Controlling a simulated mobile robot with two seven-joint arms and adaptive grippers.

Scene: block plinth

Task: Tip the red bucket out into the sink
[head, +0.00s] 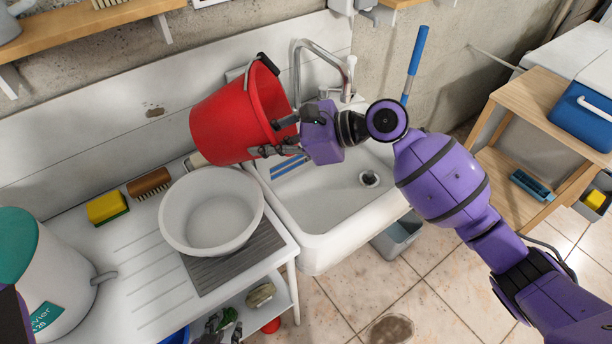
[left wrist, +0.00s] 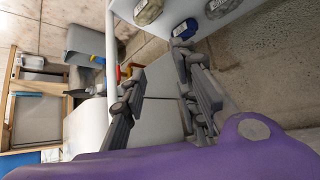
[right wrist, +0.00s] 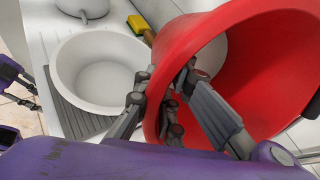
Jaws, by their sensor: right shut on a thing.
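The red bucket (head: 225,120) is tilted on its side above the left edge of the sink, its mouth facing right. It shows large in the right wrist view (right wrist: 255,60); I see no contents in the visible part of its inside. My right gripper (head: 278,135) is shut on the bucket's rim. The white sink (head: 330,215) lies below and to the right, with its drain visible and blue strips partly hidden behind the gripper. My left gripper (head: 218,326) is low, below the drainboard's front edge; its fingers are apart and empty in the left wrist view (left wrist: 160,100).
A white basin (head: 185,215) stands on the drainboard left of the sink. A yellow sponge (head: 107,207) and a brown brush (head: 148,184) lie behind it. The tap (head: 320,50) rises close to the bucket's right. A grey bin (head: 398,236) stands on the floor.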

